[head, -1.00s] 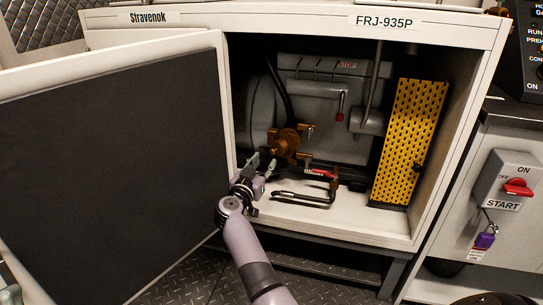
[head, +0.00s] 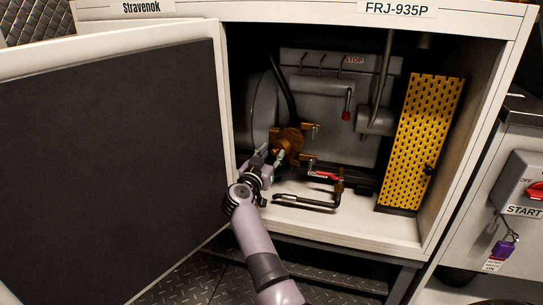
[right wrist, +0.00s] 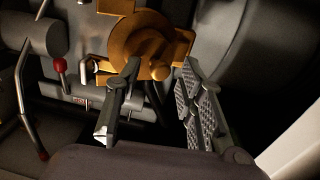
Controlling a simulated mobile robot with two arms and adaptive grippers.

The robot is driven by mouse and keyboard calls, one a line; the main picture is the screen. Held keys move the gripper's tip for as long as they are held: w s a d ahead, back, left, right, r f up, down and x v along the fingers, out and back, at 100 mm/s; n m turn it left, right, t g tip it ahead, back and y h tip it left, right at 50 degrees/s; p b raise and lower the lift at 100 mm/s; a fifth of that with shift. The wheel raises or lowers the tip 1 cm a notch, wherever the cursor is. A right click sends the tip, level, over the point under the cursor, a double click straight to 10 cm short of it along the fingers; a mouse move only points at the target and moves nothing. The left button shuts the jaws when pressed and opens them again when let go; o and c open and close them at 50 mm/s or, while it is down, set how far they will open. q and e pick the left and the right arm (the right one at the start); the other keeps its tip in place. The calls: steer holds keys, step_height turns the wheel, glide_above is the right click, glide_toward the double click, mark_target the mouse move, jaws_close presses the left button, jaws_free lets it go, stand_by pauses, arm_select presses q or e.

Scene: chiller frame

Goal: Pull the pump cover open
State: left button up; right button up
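Inside the open cabinet, a bronze pump part (head: 289,140) with short lugs sits on the front of a grey housing. A yellow perforated panel (head: 425,140) with a small black knob (head: 429,170) stands at the cabinet's right side. I cannot tell for sure which of these is the pump cover. My right gripper (head: 272,156) is at the bronze part's lower left. In the right wrist view my right gripper (right wrist: 160,66) is open, its two fingers apart on either side of the bronze part's (right wrist: 150,48) lower end. Contact cannot be told. My left gripper is out of view.
The cabinet door (head: 110,165) stands wide open at the left. A red-tipped lever (head: 347,105) hangs in the middle, and a dark bent handle (head: 305,202) lies low in front. A START switch box (head: 522,185) with a purple padlock (head: 503,248) is at right.

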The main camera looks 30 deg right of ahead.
jaws_close()
stand_by(0.7)
